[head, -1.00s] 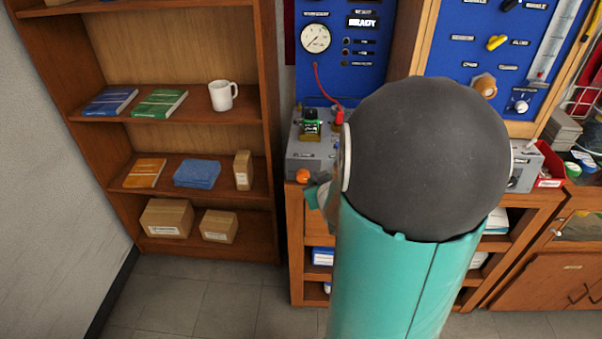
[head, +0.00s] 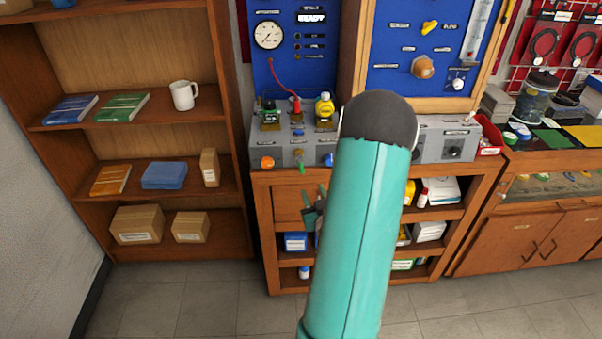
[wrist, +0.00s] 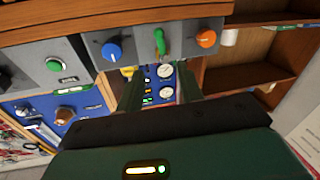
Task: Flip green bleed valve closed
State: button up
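The green bleed valve lever (head: 301,167) is on the front of the grey bench panel (head: 284,153), between an orange knob (head: 267,162) and a blue knob (head: 328,160). In the head view it points down. In the wrist view, which looks upside down, the green lever (wrist: 160,42) shows between the blue knob (wrist: 113,50) and the orange knob (wrist: 206,38). My gripper (head: 314,198) is below the panel front, just under the lever. In the wrist view my gripper (wrist: 160,90) has its two dark fingers apart, with nothing held between them. It appears clear of the lever.
Small green (head: 270,113) and yellow (head: 325,107) bottle-like parts stand on the panel top, with a red hose (head: 277,75) between them. A gauge (head: 269,35) is on the blue board behind. A wooden cabinet (head: 290,180) stands below. Open floor lies in front.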

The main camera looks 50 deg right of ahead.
aim_at(301, 168)
jog(key=x, duration=1.1)
jog(key=shift+w, duration=0.2)
